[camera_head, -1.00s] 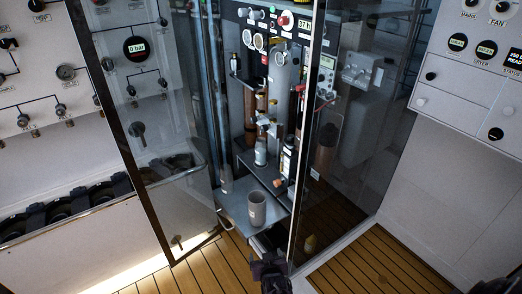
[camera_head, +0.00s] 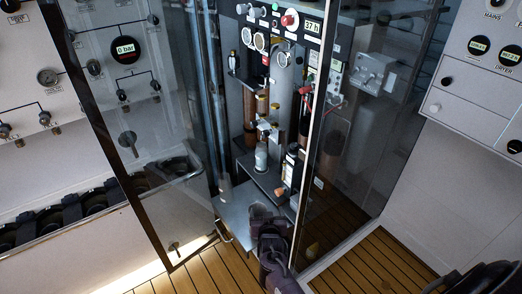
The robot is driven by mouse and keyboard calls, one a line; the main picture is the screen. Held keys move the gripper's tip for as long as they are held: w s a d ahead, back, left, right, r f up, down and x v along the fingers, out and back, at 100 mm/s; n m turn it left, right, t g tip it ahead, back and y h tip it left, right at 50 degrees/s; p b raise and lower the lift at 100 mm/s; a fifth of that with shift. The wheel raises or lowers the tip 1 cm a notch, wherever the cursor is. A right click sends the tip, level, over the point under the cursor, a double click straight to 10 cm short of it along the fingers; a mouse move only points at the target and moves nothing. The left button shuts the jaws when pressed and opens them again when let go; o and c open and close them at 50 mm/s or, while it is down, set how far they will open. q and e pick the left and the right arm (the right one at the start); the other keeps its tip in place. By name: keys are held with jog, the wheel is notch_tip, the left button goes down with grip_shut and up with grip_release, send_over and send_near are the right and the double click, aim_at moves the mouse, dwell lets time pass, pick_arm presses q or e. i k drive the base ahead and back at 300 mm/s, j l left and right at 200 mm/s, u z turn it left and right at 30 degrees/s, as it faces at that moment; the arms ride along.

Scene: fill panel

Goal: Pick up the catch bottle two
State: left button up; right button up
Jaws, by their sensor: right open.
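My right gripper (camera_head: 264,214) reaches in from below, over the grey pull-out tray (camera_head: 233,207) at the foot of the open cabinet. Its jaws are open. The grey cup-like vessel on this tray is now mostly or wholly hidden by the gripper; I cannot tell whether the fingers stand around it or touch it. A small grey bottle (camera_head: 261,159) stands upright on the shelf above, under a valve fitting. A dark bottle with a white label (camera_head: 290,165) stands to its right. No readable label shows which one is catch bottle two. My left gripper is not in view.
A framed glass door (camera_head: 150,190) stands open on the left. A dark glass panel with a metal edge (camera_head: 318,130) stands close on the right of my gripper. Pipes and brown cylinders fill the cabinet's back. The wooden floor (camera_head: 195,272) in front is clear.

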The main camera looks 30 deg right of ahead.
aim_at(261, 150)
jog(key=i+l, duration=0.55)
jog(key=i, duration=0.3)
jog(key=i+l, duration=0.3)
jog(key=i+j, duration=0.05)
jog(key=i, duration=0.05)
